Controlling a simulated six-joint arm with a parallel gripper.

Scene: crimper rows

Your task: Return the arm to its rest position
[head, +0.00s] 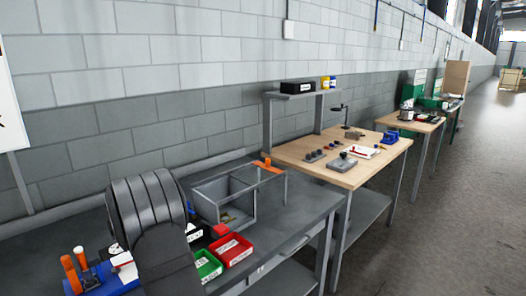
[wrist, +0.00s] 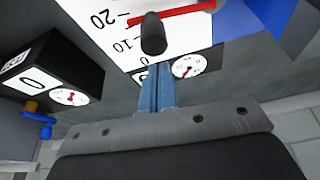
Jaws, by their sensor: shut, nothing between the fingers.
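My gripper (wrist: 158,82) shows in the wrist view with its two blue fingers together, shut and empty. A dark rounded knob (wrist: 153,34) appears right at the fingertips; I cannot tell whether they touch. Behind it is a white scale plate (wrist: 112,22) with numbers and a red pointer. A small round dial (wrist: 188,66) is just right of the fingers. In the head view, a large dark ribbed arm part of mine covers the left of the grey bench (head: 290,228). The gripper itself cannot be made out there.
A blue tool with orange handles (head: 84,264) is at the near left. A green bin (head: 207,266), a red bin (head: 232,250) and an open-framed grey box (head: 238,199) stand on the bench. A black box with a dial (wrist: 52,78) is at the wrist view's left. The right-hand aisle is clear.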

